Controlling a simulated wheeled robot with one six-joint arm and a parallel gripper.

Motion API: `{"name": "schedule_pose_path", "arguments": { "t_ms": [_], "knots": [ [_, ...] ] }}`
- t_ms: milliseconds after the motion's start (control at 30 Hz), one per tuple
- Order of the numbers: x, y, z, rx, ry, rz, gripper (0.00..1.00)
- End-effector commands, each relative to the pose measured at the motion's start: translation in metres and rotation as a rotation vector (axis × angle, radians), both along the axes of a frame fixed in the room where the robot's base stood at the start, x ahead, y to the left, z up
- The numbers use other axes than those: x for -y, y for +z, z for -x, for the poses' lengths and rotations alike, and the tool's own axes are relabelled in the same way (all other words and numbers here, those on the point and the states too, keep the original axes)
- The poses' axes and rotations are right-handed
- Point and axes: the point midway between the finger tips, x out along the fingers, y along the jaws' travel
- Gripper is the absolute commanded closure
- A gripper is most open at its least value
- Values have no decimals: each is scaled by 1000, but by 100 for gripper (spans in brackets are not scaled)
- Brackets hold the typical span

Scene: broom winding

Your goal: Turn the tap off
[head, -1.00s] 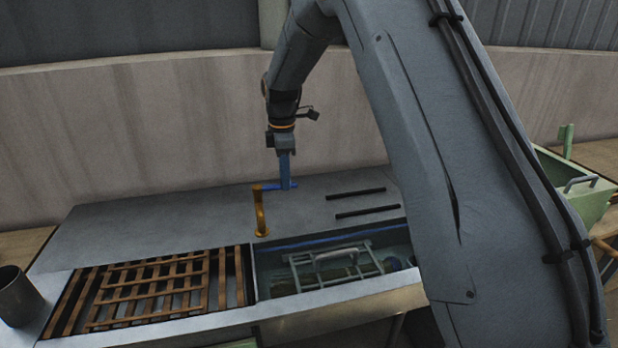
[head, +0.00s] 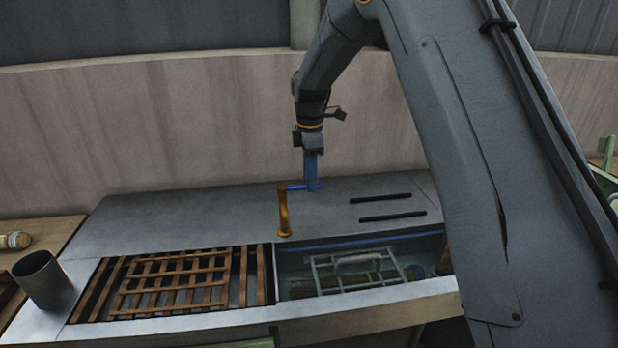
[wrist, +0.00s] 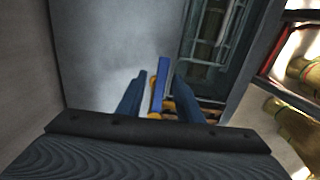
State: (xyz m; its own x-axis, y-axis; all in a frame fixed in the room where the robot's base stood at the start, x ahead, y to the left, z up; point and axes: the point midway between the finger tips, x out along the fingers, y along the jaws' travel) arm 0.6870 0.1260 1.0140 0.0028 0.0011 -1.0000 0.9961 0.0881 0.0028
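The brass tap (head: 284,213) stands upright on the grey counter behind the sink. Its blue lever handle (head: 297,187) sticks out to the right from the top. My gripper (head: 312,188) points down at the far end of the lever. In the wrist view, the blue lever (wrist: 161,84) lies between the two blue fingers of my gripper (wrist: 156,95). The brass body shows only partly below the fingers. I cannot see whether water runs.
A sink basin (head: 290,291) with a metal rack (head: 345,268) lies in front of the tap. A wooden slatted grid (head: 170,283) is to its left. A dark cup (head: 42,279) stands at the left edge. Two black bars (head: 380,198) lie on the counter right of my gripper. A wall rises behind.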

Motion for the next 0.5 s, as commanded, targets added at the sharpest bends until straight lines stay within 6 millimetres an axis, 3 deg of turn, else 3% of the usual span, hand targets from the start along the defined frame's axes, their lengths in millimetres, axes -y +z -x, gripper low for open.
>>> {"name": "schedule_pose_path", "arguments": {
  "t_ms": [167, 500],
  "knots": [
    [0, 4, 0, 0, -1, 0, 67],
    [-1, 54, -1, 3, 1, 0, 67]
  ]
}}
